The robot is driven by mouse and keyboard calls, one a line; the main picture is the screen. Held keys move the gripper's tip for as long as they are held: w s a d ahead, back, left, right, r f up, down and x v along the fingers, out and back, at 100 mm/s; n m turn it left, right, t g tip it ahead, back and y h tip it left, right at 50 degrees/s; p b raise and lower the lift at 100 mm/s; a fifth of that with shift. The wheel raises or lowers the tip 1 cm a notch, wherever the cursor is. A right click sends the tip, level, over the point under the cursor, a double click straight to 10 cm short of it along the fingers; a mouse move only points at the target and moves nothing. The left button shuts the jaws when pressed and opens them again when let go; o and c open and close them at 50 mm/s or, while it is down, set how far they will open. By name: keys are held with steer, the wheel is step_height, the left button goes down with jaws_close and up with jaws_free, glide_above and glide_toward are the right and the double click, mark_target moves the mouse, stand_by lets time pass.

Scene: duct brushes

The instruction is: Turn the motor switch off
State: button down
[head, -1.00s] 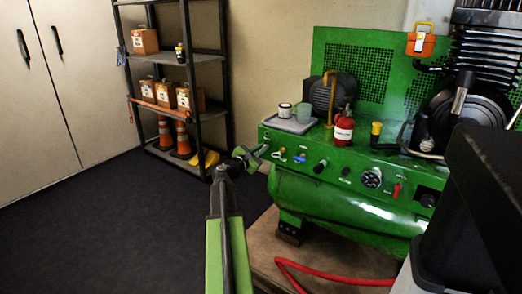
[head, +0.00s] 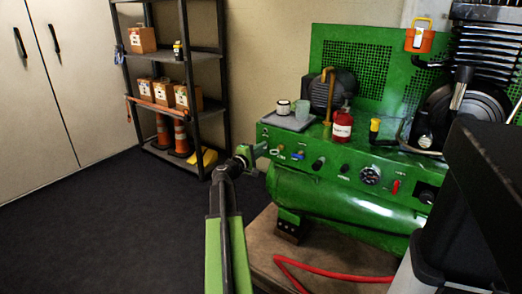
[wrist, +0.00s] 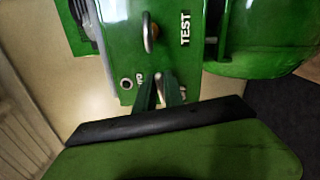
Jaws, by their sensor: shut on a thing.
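The green compressor (head: 330,195) has a front panel with several controls. My gripper (head: 262,148) is at the panel's left end in the head view. In the wrist view, my gripper's two dark green fingers (wrist: 160,92) close around a small metal toggle lever (wrist: 159,82) beside a round fitting and a small label I cannot read clearly. The toggle's base is partly hidden by the fingers.
Along the panel are a blue valve handle (head: 298,156), a black knob (head: 318,163), a gauge (head: 370,175) and a red switch (head: 395,187). A small tray (head: 286,124) and a red bottle (head: 341,128) stand on top. A red hose (head: 330,276) lies below.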

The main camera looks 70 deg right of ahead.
steer(key=shift+w+d+m, duration=0.1)
steer(key=shift+w+m, duration=0.1)
steer(key=shift+m, duration=0.5)
steer(key=c, duration=1.5)
jaws_free()
steer(key=shift+f, duration=0.1)
steer(key=shift+o, duration=0.2)
steer(key=shift+s+m, duration=0.1)
steer(key=shift+m, duration=0.2)
steer(key=v, duration=1.7)
steer(key=shift+a, duration=0.3)
